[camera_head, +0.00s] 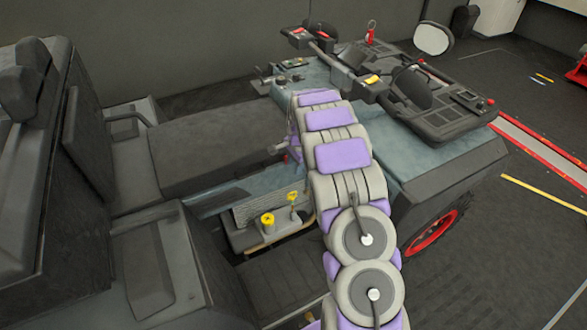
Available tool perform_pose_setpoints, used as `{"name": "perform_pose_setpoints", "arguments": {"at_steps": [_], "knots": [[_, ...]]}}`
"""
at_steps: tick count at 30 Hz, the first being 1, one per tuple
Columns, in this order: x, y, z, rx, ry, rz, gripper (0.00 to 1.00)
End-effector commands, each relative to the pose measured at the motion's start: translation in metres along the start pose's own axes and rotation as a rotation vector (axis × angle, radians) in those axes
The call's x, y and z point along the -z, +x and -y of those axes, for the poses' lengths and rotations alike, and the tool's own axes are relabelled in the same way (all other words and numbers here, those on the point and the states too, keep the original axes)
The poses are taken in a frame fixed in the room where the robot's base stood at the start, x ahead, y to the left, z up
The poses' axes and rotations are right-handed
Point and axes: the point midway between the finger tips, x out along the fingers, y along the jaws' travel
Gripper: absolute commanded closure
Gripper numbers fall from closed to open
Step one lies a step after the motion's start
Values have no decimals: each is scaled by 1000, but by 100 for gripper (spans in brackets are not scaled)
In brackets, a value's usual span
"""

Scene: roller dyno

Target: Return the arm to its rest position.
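My arm, with pale grey links and purple pads, reaches from the bottom of the picture up and away over the vehicle (420,160). Its far end bends down beside the blue-grey console. My gripper (285,150) is mostly hidden behind the arm there, and only a small part seems to show at its left side. I cannot tell whether its fingers are open or shut, or whether it touches anything. The arm is extended, not folded.
Dark seats (35,90) stand at the left. Two yellow knobs (267,219) sit on a low panel left of my arm. A control panel (440,110), a mirror (433,38) and a red-rimmed wheel (432,232) lie to the right. Open floor (490,245) is at the lower right.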

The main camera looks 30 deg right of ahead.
Motion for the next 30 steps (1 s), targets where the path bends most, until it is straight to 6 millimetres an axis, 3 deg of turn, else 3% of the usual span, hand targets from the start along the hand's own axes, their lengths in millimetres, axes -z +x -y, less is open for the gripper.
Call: {"name": "perform_pose_setpoints", "arguments": {"at_steps": [20,23,30], "knots": [[-2,-8,-1,-3,-7,1,64],[-8,-20,-5,-11,-38,-2,64],[-48,-84,-38,-60,-215,-3,64]]}}
